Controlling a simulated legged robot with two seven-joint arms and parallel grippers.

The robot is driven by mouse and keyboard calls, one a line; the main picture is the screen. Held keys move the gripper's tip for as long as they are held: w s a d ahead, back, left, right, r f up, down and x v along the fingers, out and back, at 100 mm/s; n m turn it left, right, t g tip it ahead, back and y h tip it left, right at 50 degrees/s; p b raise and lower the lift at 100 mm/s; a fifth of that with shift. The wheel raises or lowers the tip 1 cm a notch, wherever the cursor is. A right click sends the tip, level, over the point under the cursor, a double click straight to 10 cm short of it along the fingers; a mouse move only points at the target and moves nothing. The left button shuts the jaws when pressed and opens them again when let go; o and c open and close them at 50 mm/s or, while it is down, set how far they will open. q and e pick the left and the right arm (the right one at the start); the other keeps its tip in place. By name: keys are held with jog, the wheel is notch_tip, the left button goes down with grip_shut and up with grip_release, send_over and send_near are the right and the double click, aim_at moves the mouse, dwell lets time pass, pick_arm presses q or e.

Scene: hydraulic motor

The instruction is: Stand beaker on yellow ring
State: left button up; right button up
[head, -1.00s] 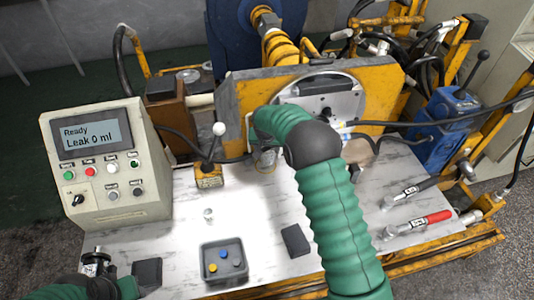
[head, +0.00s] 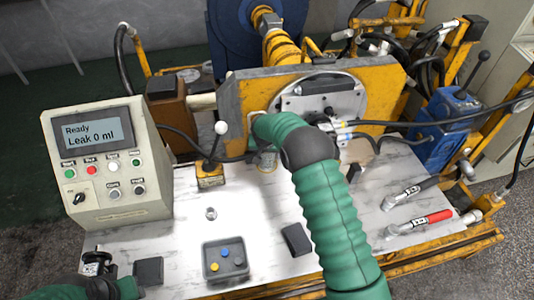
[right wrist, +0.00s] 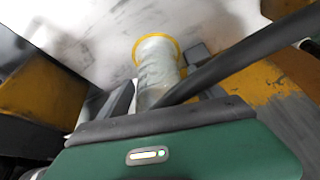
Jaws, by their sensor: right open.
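The beaker (right wrist: 156,75) is a pale, clear cylinder in the right wrist view. Its far end meets the yellow ring (right wrist: 137,47) on the white bench, and the ring's edge shows around that end. My right gripper (right wrist: 160,88) is open, with its dark fingers on either side of the beaker; whether they touch it I cannot tell. In the head view the beaker (head: 268,159) shows small below my green right arm, and the right fingers are mostly hidden. My left gripper (head: 97,266) is at the bottom left, away from the beaker; its jaws are unclear.
A control box (head: 105,165) reading "Ready, Leak 0 ml" stands left. A yellow-based lever (head: 210,176) is left of the beaker. A grey tray (head: 225,273) with small coloured pieces and a dark block (head: 296,240) lie in front. Two torque wrenches (head: 420,222) lie right.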

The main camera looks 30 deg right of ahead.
jog(key=shift+a+r, duration=0.15)
jog(key=shift+r, duration=0.4)
jog(key=s+v, duration=0.1)
jog(key=v, duration=1)
jog(key=s+a+n+y, duration=0.1)
jog(key=s+a+n, duration=0.2)
jog(key=s, duration=1.1)
jog(key=s+a+n+g+y, duration=0.1)
jog(key=s+a+n, duration=0.2)
jog(key=s+a, duration=0.4)
jog(key=s+f+p, duration=0.1)
jog(key=s, duration=0.6)
jog(key=shift+a+n, duration=0.2)
jog(key=shift+n, duration=0.1)
jog(key=shift+r, duration=0.1)
